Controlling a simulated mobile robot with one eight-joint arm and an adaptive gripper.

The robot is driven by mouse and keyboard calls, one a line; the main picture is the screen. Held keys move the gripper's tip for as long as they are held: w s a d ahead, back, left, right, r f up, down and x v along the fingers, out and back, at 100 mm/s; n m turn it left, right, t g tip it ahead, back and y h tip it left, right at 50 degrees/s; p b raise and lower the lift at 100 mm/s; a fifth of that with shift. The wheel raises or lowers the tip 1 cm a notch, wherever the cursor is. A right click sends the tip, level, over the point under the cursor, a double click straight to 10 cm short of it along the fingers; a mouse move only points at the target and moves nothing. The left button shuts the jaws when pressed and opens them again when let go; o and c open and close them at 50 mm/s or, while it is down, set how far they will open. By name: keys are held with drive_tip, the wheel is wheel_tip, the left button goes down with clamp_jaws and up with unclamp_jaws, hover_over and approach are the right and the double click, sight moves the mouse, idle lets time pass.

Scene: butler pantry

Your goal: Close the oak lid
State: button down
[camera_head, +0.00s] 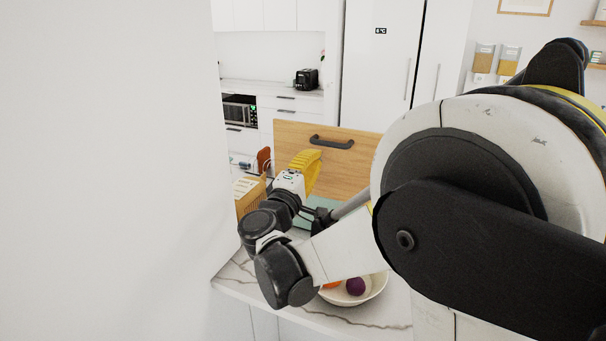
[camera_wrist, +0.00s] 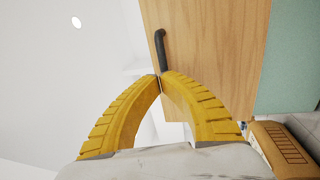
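The oak lid (camera_head: 290,140) stands raised, roughly upright, with a dark bar handle (camera_head: 332,142) near its top edge. A teal surface (camera_head: 318,206) shows at its foot, partly behind my arm. In the wrist view the lid (camera_wrist: 215,50) fills the upper middle, tilted in the picture, with the handle (camera_wrist: 161,50) just beyond my fingertips. My gripper (camera_wrist: 160,77) has its yellow fingers together at the tips, with nothing seen between them. In the head view my gripper (camera_head: 312,155) is in front of the lid, below the handle's left end; contact cannot be told.
A white bowl (camera_head: 372,290) with a purple and an orange item sits on the marble counter (camera_head: 235,281) near its front edge. A slotted wooden block (camera_head: 246,192) stands left of my gripper. A white wall (camera_head: 110,170) fills the left.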

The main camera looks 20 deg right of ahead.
sight(323, 145)
drive_tip(key=b+x, duration=0.1)
drive_tip(key=x, duration=0.4)
drive_tip(key=shift+w+d, duration=0.2)
drive_tip(key=shift+w, duration=0.1)
drive_tip(key=shift+r, duration=0.15)
